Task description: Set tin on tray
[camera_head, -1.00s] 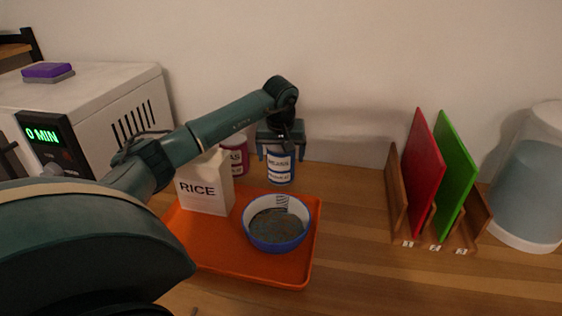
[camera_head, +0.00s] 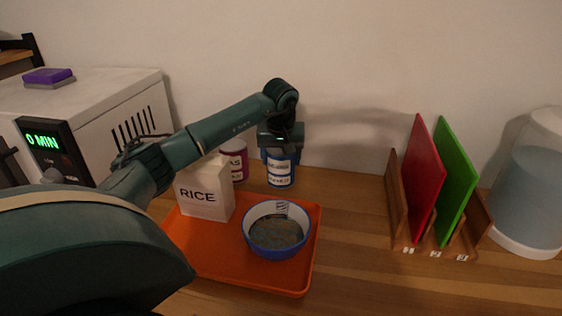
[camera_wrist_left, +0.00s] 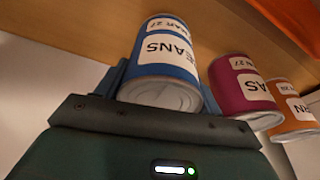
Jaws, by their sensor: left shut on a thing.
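A blue tin labelled BEANS (camera_wrist_left: 167,62) stands on the counter behind the tray in the head view (camera_head: 281,170). My left gripper (camera_head: 281,148) is shut on the blue tin near its top; its fingers show beside the tin in the left wrist view (camera_wrist_left: 120,80). The orange tray (camera_head: 235,262) lies on the counter in front of the tin. A white RICE box (camera_head: 207,190) stands on its back left part, and a blue-rimmed bowl (camera_head: 275,237) sits on its right part. My right gripper is not in view.
A maroon tin (camera_wrist_left: 241,88) and an orange tin (camera_wrist_left: 290,108) stand in a row beside the blue tin. A microwave (camera_head: 90,110) is at left. A wooden rack with red (camera_head: 423,180) and green (camera_head: 455,180) boards and a clear container (camera_head: 530,190) are at right.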

